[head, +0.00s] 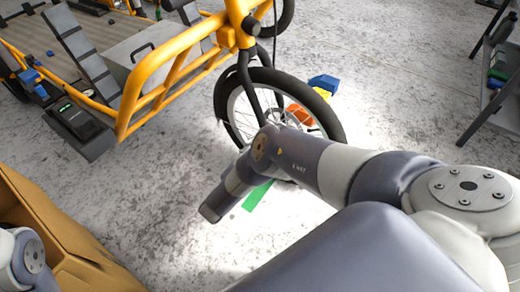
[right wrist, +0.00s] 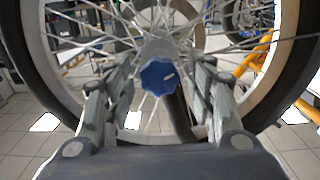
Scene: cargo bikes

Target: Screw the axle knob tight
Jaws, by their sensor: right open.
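The blue axle knob (right wrist: 158,77), lobed with a small pale mark on its face, sits at the hub of the front wheel (right wrist: 42,60) in the right wrist view. My right gripper (right wrist: 164,74) is open, with one finger on each side of the knob and visible space between each finger and it. In the head view the front wheel (head: 222,100) of the orange cargo bike (head: 150,68) stands upright. My right arm crosses in front of its lower part and hides the knob and right gripper there. My left gripper is out of view.
An open cardboard box (head: 60,235) stands at the lower left. Blue (head: 323,83) and orange (head: 305,116) objects lie behind the wheel. A green strip (head: 257,196) lies on the floor. A grey shelf (head: 490,112) stands at the right. Floor left of the wheel is clear.

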